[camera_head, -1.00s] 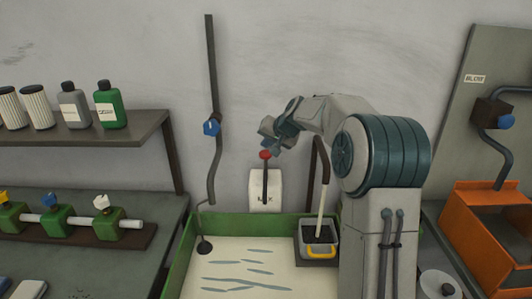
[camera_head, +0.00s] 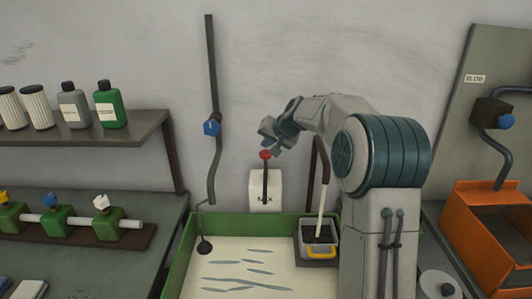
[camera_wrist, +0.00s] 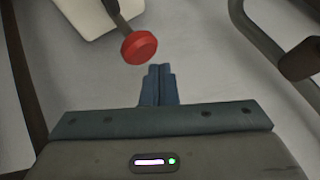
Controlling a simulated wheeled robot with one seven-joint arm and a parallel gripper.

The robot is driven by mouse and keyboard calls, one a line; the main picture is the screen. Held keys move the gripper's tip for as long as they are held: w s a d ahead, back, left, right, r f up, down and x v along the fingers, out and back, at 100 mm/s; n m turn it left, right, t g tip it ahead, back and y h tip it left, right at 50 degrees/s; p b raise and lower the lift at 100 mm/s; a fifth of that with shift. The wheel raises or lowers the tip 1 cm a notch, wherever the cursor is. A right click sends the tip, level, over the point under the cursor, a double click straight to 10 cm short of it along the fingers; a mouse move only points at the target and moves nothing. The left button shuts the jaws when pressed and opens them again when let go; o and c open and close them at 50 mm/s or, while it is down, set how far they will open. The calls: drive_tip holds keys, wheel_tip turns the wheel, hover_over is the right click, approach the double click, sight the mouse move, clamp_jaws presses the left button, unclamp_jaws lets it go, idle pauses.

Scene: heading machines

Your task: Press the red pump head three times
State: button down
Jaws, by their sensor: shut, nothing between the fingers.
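The red pump head (camera_head: 265,155) tops a dark stem in front of a white container (camera_head: 276,192) against the back wall. The red pump head shows again in the wrist view (camera_wrist: 139,47), just beyond my fingertips and slightly to their left. My gripper (camera_head: 273,143) is close above and beside the red head in the head view, with a small gap apparent. In the wrist view my gripper (camera_wrist: 161,68) has its two blue fingers together, with nothing between them. Part of the white container (camera_wrist: 100,15) shows at the top of the wrist view.
A green-rimmed tray (camera_head: 182,262) lies below. A grey bin (camera_head: 318,250) with a yellow handle stands right of the pump, with a dark-handled tool in it. A pipe with a blue valve (camera_head: 211,128) hangs left. Shelves with bottles are further left.

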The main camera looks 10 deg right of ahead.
sight(266, 153)
drive_tip(key=shift+f, duration=0.1)
drive_tip(key=shift+f+b, duration=0.35)
drive_tip(key=shift+b, duration=0.15)
drive_tip(key=shift+f+b, duration=1.1)
drive_tip(key=shift+f, duration=0.25)
idle(0.8)
drive_tip(key=shift+r, duration=0.1)
drive_tip(key=shift+r+p, duration=1)
drive_tip(key=shift+r, duration=0.65)
drive_tip(key=shift+r+p, duration=1.8)
drive_tip(key=shift+r, duration=0.75)
